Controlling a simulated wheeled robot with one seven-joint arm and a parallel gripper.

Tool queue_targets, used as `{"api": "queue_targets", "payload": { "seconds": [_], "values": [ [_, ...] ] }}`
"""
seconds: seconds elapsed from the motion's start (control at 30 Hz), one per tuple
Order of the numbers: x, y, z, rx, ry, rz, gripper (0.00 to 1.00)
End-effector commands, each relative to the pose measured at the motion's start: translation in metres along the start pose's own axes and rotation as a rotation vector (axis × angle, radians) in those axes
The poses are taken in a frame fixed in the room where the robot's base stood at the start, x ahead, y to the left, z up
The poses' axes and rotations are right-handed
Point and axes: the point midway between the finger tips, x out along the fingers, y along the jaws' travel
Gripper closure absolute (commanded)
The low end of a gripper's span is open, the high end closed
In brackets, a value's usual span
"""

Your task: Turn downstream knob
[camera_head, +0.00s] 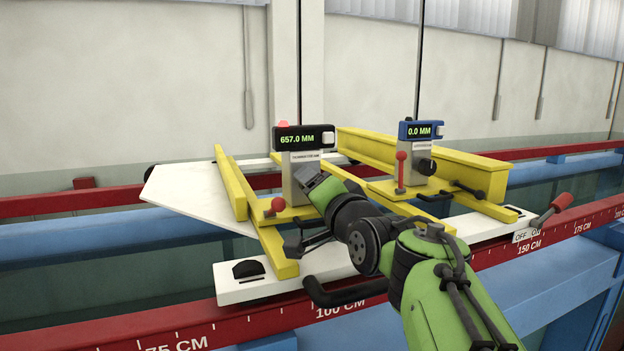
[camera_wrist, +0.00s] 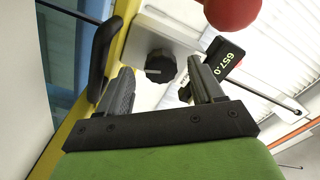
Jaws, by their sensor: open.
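The left gauge (camera_head: 303,138) has a black display reading 657.0 MM on a pale post. Its black ribbed knob (camera_wrist: 160,65) shows in the wrist view, on the pale post face. My gripper (camera_wrist: 162,72) is open, with one finger on each side of the knob in that view; I cannot tell whether they touch it. In the head view my gripper (camera_head: 310,182) is at the left post and hides that knob. The right gauge (camera_head: 418,130) has a blue display reading 0.0 MM and its own black knob (camera_head: 427,167). No visible label says which is downstream.
A red ball-ended lever (camera_head: 278,204) stands close to my gripper, also in the wrist view (camera_wrist: 232,12). A second red lever (camera_head: 401,172) is on the right gauge. Yellow rails (camera_head: 272,245) carry the gauges above the red scaled flume rail (camera_head: 190,335). A black handle (camera_wrist: 104,55) is left of my fingers.

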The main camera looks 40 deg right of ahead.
Motion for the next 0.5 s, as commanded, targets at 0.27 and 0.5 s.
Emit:
{"api": "queue_targets", "payload": {
  "seconds": [0.27,0.5],
  "values": [
    [0.022,-0.001,-0.001,-0.001,0.001,0.0,0.33],
    [0.022,0.0,0.0,0.0,0.001,0.0,0.46]
  ]
}}
